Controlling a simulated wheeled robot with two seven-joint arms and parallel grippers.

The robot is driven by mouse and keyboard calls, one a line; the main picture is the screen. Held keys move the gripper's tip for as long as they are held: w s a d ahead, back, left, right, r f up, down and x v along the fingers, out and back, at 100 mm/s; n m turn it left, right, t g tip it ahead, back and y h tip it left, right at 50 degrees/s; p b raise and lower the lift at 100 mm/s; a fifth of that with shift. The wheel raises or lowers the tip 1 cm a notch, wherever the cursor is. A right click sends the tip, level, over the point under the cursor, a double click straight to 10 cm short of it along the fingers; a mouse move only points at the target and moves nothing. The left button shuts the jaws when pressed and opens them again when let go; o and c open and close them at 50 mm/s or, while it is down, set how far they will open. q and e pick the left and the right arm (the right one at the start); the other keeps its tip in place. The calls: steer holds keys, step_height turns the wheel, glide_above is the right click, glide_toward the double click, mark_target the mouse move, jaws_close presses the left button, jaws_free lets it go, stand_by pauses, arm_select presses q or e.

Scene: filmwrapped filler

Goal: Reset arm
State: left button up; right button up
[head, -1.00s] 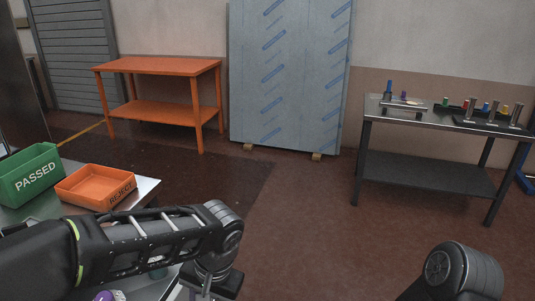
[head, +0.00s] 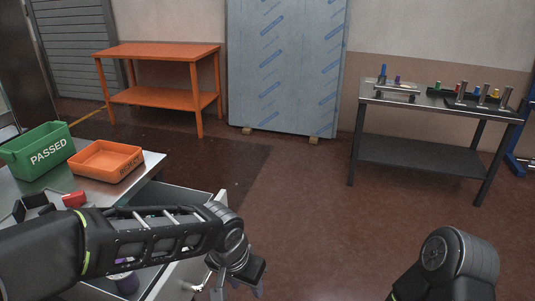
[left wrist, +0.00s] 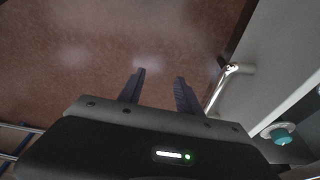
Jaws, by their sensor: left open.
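My left arm reaches in from the left in the head view. Its gripper (head: 246,286) hangs low in front of a metal cabinet with an open drawer, partly cut by the bottom edge. In the left wrist view the left gripper (left wrist: 160,90) is open, its two dark fingers apart with only brown floor between them. A metal bar handle (left wrist: 230,85) on the pale drawer front is just right of the fingers, apart from them. My right arm shows only as a dark joint at the lower right of the head view; its gripper is out of view.
A green PASSED bin (head: 38,150) and an orange REJECT tray (head: 105,160) stand on the left worktop. The drawer (head: 185,198) sticks out below it. An orange table (head: 158,52), a film-wrapped panel (head: 285,65) and a tool bench (head: 440,104) stand farther back. The middle floor is clear.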

arm_select(q)
steer(key=s+d+f+n+h+p, duration=0.1)
steer(key=d+f+h+p, duration=0.3)
steer(key=f, duration=0.6)
steer(key=s+a+f+n+p, duration=0.1)
steer(key=s+a+f+n, duration=0.1)
steer(key=s+f, duration=0.2)
steer(key=s+a+f+n+g+y+p, duration=0.1)
steer(key=s+a+f+n, duration=0.1)
steer(key=s+f, duration=0.3)
steer(key=s+a+f+n+p, duration=0.1)
steer(key=s+a+f, duration=0.1)
steer(key=s+f, duration=0.2)
steer(key=s, duration=0.3)
steer(key=shift+a+f+n+g, duration=0.25)
steer(key=shift+f+n+g, duration=0.15)
steer(key=shift+s+a, duration=0.1)
